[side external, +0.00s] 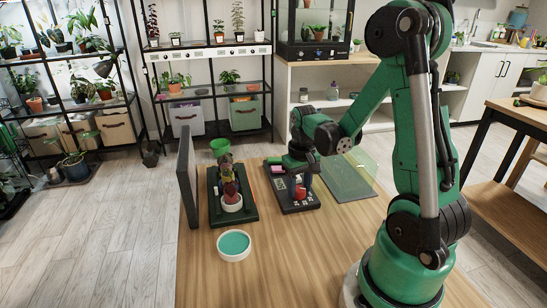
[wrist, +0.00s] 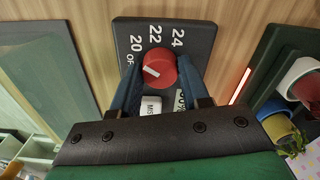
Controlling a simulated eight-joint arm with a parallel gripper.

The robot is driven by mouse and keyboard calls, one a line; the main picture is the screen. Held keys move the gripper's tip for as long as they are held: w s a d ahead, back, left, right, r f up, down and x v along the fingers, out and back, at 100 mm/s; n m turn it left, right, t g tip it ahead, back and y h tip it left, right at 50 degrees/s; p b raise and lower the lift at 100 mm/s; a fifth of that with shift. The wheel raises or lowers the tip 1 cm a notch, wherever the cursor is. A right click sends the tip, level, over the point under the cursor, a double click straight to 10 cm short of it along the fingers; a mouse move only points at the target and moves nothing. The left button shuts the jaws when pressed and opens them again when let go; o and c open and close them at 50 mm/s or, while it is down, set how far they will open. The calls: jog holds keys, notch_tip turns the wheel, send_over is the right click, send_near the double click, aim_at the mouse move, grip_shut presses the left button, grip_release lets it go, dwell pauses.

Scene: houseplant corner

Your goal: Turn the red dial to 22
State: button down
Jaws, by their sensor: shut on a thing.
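The red dial (wrist: 163,66) sits on a dark panel (wrist: 128,29) marked 20, 22 and 24, with a partly hidden "OF" label at its left. Its white pointer line slants up-left, towards the "OF" label and left of 22. My gripper (wrist: 159,72) has one blue finger on each side of the dial and is shut on it. In the side external view, my gripper (side external: 301,182) reaches down over the panel (side external: 295,207), with the red dial (side external: 300,193) low between the fingers.
A dark tray (side external: 217,216) with a potted plant (side external: 231,196) stands left of the panel. A green translucent sheet (side external: 345,178) lies to the right. A white bowl with teal inside (side external: 234,245) stands nearer the front. The wooden table (side external: 290,260) is clear in front of the panel.

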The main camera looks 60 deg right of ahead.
aim_at(299, 188)
jog(key=m, duration=0.4)
jog(key=shift+m, duration=0.3)
jog(key=m, duration=0.4)
jog(key=shift+m, duration=0.3)
jog(key=shift+c, duration=2.1)
grip_release()
jog(key=shift+r, duration=2.85)
